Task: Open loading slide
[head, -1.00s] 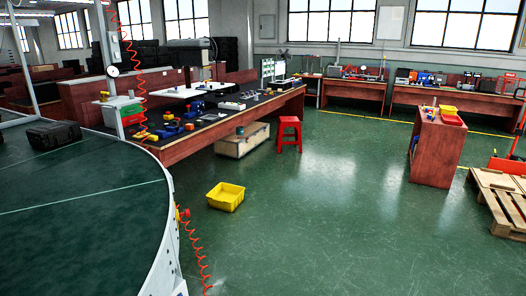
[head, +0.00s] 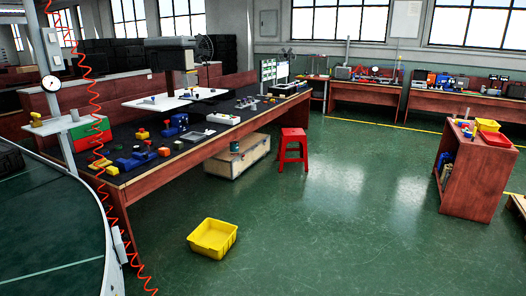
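No loading slide can be made out for certain in the head view. The curved conveyor (head: 60,240) with a dark green belt and a pale metal side rim fills the lower left. A black case (head: 8,157) on it is cut off by the left edge. Neither of my grippers shows in the head view.
A long workbench (head: 190,160) with tools and coloured parts runs beyond the conveyor. A yellow bin (head: 212,238) lies on the floor, with a red stool (head: 292,150) and wooden crate (head: 238,158) farther back. A small cabinet (head: 474,178) stands right. The middle floor is clear.

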